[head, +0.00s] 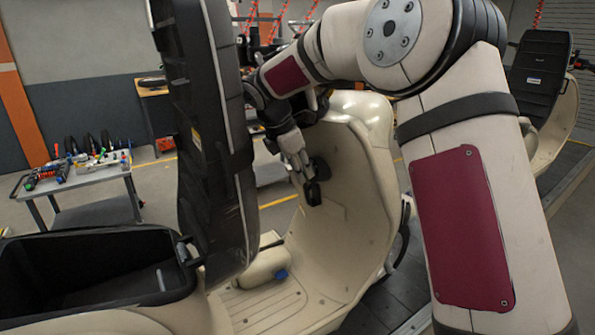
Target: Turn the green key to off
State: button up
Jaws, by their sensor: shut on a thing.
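My gripper (308,183) reaches down to the inner face of the cream scooter's leg shield (345,215). Its dark fingertips are shut beside a small dark fitting (321,168) on that face. No green shows; the green key is hidden at the fingertips, where the jaws are closed on it. I cannot tell which way the key is turned.
The scooter's black seat (205,130) stands raised just left of my gripper. An open black storage bin (90,270) lies below it. A tool cart (85,180) stands at the left, and another scooter's seat (540,75) shows at the right. The cream footboard (265,305) is below.

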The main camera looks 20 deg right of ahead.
jog(key=shift+o, duration=0.2)
jog(key=shift+w+d, duration=0.1)
jog(key=shift+d, duration=0.05)
jog(key=o, duration=0.3)
jog(key=shift+r+g+b, duration=0.25)
jog(key=shift+g+b, duration=0.05)
jog(key=shift+b, duration=0.2)
jog(key=o, duration=1)
jog(key=shift+a+n, duration=0.2)
jog(key=shift+n, duration=0.1)
jog(key=shift+o, duration=0.2)
jog(key=shift+t+p, duration=0.4)
jog(key=shift+p, duration=0.25)
